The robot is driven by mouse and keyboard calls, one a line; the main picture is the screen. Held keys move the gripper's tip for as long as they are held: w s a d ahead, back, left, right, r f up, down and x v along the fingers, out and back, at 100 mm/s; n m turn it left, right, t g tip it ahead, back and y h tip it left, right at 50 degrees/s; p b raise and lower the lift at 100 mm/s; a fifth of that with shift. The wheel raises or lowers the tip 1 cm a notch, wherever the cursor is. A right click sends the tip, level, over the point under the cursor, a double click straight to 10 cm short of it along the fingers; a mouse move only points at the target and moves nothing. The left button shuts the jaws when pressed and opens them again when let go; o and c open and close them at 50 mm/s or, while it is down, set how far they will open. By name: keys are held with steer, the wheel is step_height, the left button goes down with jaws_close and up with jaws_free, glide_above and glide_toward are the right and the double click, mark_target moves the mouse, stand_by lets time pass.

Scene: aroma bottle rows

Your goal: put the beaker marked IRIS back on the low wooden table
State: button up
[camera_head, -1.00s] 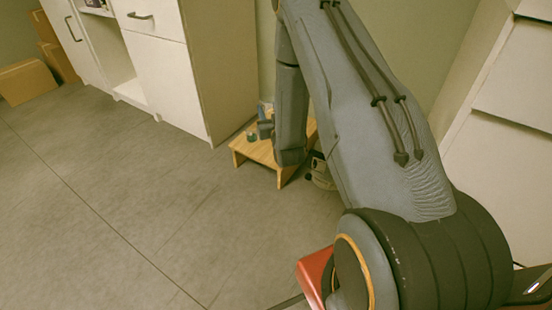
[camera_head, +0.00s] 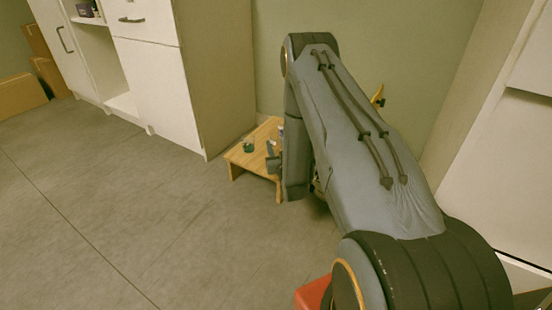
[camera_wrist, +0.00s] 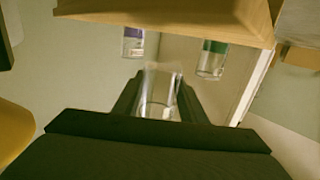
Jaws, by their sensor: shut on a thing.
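My gripper (camera_wrist: 158,100) is shut on a clear glass beaker (camera_wrist: 157,90), which sits between the two dark fingers in the wrist view. No mark can be read on it. The low wooden table (camera_head: 240,158) stands by the wall in the head view, partly hidden by my arm. My gripper (camera_head: 272,158) shows there small and dark, at or over the table's right part; contact cannot be told. The table's wood (camera_wrist: 170,14) fills the top of the wrist view, which looks upside down.
A beaker with green (camera_head: 248,146) stands on the table; a green-banded one (camera_wrist: 212,60) and a purple-banded one (camera_wrist: 133,42) show in the wrist view. A white cabinet (camera_head: 150,75) stands left of the table. The floor in front is clear.

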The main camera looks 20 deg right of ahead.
steer(key=shift+f+b, duration=1.15)
steer(key=shift+f, duration=1.05)
steer(key=shift+f, duration=0.1)
steer(key=o, duration=1.1)
steer(key=shift+s, duration=0.2)
steer(key=p+v, duration=0.5)
steer(key=v, duration=0.6)
steer(key=shift+s, duration=0.35)
